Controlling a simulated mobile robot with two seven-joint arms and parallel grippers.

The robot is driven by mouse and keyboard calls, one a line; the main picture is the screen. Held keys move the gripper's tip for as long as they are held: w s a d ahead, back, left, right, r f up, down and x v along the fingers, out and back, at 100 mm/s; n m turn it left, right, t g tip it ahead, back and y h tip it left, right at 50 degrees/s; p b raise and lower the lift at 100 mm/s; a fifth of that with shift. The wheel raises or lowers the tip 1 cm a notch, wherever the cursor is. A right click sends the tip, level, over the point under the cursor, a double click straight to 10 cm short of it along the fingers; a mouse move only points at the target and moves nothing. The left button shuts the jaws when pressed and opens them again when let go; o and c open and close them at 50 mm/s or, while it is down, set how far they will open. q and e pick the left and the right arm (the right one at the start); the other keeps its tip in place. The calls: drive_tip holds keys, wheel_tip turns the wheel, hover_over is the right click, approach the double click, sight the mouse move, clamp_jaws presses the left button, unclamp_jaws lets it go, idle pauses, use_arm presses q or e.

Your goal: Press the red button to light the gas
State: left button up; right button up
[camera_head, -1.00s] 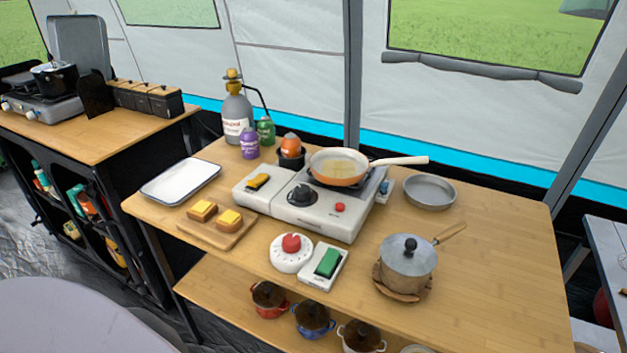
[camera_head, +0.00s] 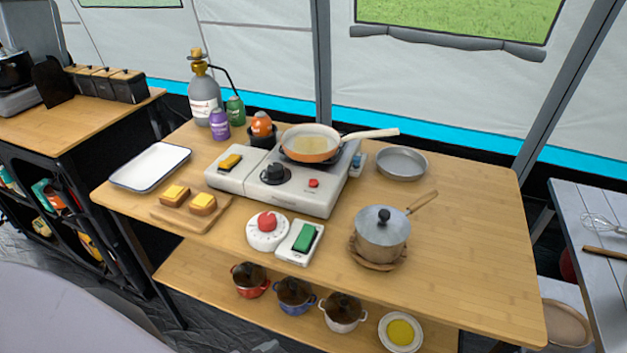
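A white portable gas stove (camera_head: 312,201) stands on the wooden table. A small red button (camera_head: 314,183) is on the right part of its front. A black knob (camera_head: 274,174) is to the left of that button. A frying pan (camera_head: 310,143) with yellowish contents sits on the burner, its handle pointing right. I see no flame. A larger red dome (camera_head: 267,222) tops a round white dial-like device in front of the stove. Neither of my grippers is in view.
A white device with a green switch (camera_head: 304,237), a lidded pot (camera_head: 382,233), an empty round pan (camera_head: 402,162), a tray (camera_head: 151,165) and a board with cheese-topped bread (camera_head: 174,195) surround the stove. A gas cylinder (camera_head: 204,97) stands behind. The table's right side is clear.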

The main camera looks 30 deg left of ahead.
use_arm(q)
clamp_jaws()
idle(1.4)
